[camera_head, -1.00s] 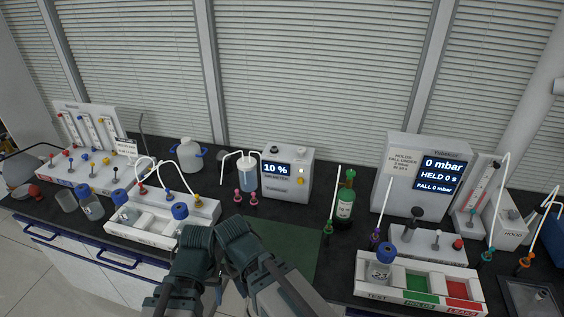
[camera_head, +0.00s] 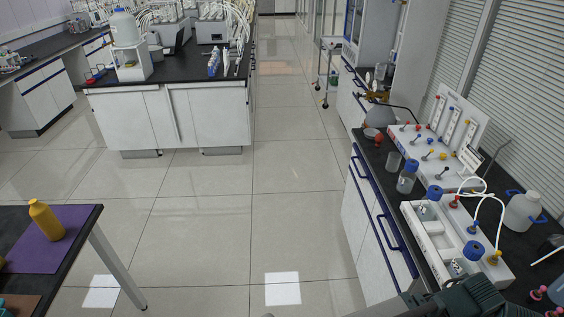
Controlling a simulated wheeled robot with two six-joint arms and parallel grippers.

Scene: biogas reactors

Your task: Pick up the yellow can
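The yellow can (camera_head: 45,220) stands upright on a purple mat (camera_head: 62,240) on the dark table at the left edge of the view. It has a narrower neck at its top.
The table's right edge and leg (camera_head: 118,268) stand at the left. A brown mat (camera_head: 22,305) and a teal item lie near its front. Open tiled floor (camera_head: 215,230) separates it from the right bench with its white rack (camera_head: 430,235). An island bench (camera_head: 165,112) stands behind.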

